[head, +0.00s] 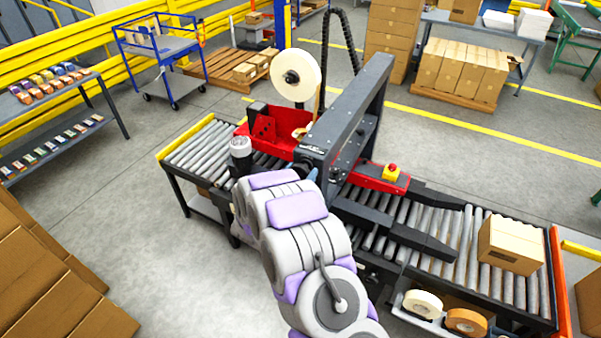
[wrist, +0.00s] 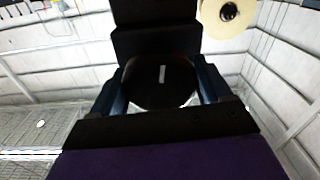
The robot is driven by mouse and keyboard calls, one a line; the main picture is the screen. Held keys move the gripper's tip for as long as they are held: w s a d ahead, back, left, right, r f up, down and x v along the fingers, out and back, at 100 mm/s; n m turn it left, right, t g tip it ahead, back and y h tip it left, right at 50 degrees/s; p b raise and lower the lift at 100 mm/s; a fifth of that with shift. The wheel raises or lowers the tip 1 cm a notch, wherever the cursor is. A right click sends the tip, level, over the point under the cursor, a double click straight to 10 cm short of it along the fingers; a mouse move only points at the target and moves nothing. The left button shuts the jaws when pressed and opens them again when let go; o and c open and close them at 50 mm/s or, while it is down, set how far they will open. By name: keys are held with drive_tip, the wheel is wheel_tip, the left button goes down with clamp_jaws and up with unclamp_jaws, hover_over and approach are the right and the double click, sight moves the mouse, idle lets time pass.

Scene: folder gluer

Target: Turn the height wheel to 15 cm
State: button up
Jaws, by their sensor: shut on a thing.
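The height wheel (wrist: 145,90) is a dark round disc with a short white mark near its middle, seen in the wrist view. My gripper (wrist: 161,80) has one blue finger on each side of the wheel and is shut on it. In the head view my gripper (head: 312,175) reaches the near side of the dark machine frame (head: 345,130), and my arm hides most of it. I cannot make out the wheel there. No height scale can be read in either view.
A roller conveyor (head: 480,285) runs through the machine, with a carton (head: 512,243) at its right end. A red emergency button (head: 392,168) sits on a yellow box. A tape roll (head: 296,75) stands above. Brown cartons (head: 40,275) are at lower left; floor left of the machine is clear.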

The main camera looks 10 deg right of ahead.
drive_tip(key=shift+w+a+r+n+p, duration=0.2)
drive_tip(key=shift+r+n+p, duration=0.1)
drive_tip(key=shift+r+n, duration=0.1)
idle(0.8)
idle(0.5)
drive_tip(key=o, duration=1)
drive_tip(key=shift+f, duration=0.25)
drive_tip(key=shift+a, duration=0.1)
drive_tip(key=shift+s, duration=0.15)
drive_tip(key=b+v, duration=0.3)
drive_tip(key=v, duration=1.4)
drive_tip(key=shift+a, duration=0.25)
drive_tip(key=shift+f, duration=0.15)
